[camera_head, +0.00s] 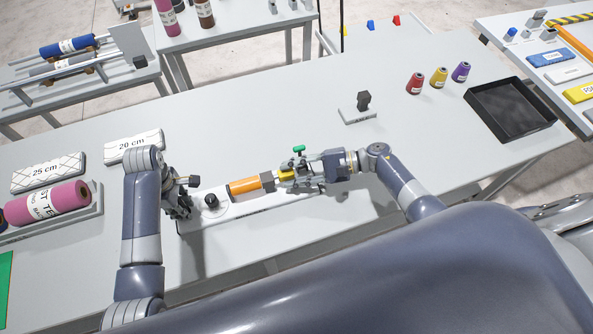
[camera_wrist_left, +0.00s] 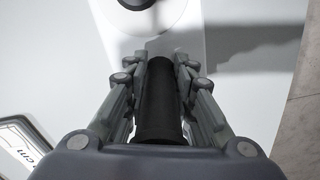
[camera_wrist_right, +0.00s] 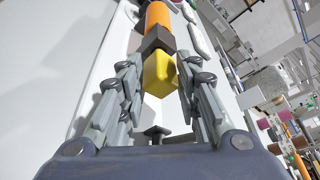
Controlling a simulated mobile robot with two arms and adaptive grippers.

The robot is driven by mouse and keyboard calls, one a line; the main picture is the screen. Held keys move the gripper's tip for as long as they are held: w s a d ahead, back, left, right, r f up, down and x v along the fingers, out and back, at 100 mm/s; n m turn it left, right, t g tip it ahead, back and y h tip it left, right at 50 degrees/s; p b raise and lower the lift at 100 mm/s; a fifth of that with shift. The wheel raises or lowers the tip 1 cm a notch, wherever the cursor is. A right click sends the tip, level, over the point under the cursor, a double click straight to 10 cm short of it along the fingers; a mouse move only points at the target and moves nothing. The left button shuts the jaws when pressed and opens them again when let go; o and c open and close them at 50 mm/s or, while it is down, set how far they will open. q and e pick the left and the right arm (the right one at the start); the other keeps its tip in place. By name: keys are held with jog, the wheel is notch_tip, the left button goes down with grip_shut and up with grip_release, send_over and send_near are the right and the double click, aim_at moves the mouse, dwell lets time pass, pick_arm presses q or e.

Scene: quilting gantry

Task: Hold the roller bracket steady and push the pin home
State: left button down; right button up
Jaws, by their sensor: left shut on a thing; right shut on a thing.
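An orange roller (camera_head: 245,186) with a dark grey end block (camera_head: 267,181) lies over a white base plate (camera_head: 240,205). A yellow block (camera_wrist_right: 159,73) adjoins the grey block. My right gripper (camera_head: 287,175) is shut on the yellow block, its fingers on both sides of it in the right wrist view. A green-topped piece (camera_head: 299,149), perhaps the pin, shows just behind this gripper. My left gripper (camera_head: 184,204) is shut on a black cylinder (camera_wrist_left: 159,100), which is mostly hidden in the head view. I cannot tell whether the cylinder touches the plate.
A black knob (camera_head: 211,200) on a white disc stands beside my left gripper. A small stand with a black block (camera_head: 363,101), several thread cones (camera_head: 439,77) and a black tray (camera_head: 511,108) are further back.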

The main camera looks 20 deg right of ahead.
pick_arm(q)
jog(key=shift+s+f, duration=0.3)
pick_arm(e)
jog(key=shift+a, duration=0.45)
pick_arm(q)
jog(key=shift+a, duration=0.1)
pick_arm(e)
jog(key=o, duration=1.3)
jog(key=shift+c, duration=0.2)
jog(key=v, duration=1.2)
jog(key=shift+s, duration=0.1)
pick_arm(q)
jog(key=c, duration=1.5)
grip_release()
jog(key=shift+o, duration=1.1)
jog(key=shift+w, duration=0.25)
pick_arm(e)
jog(key=shift+f, duration=0.1)
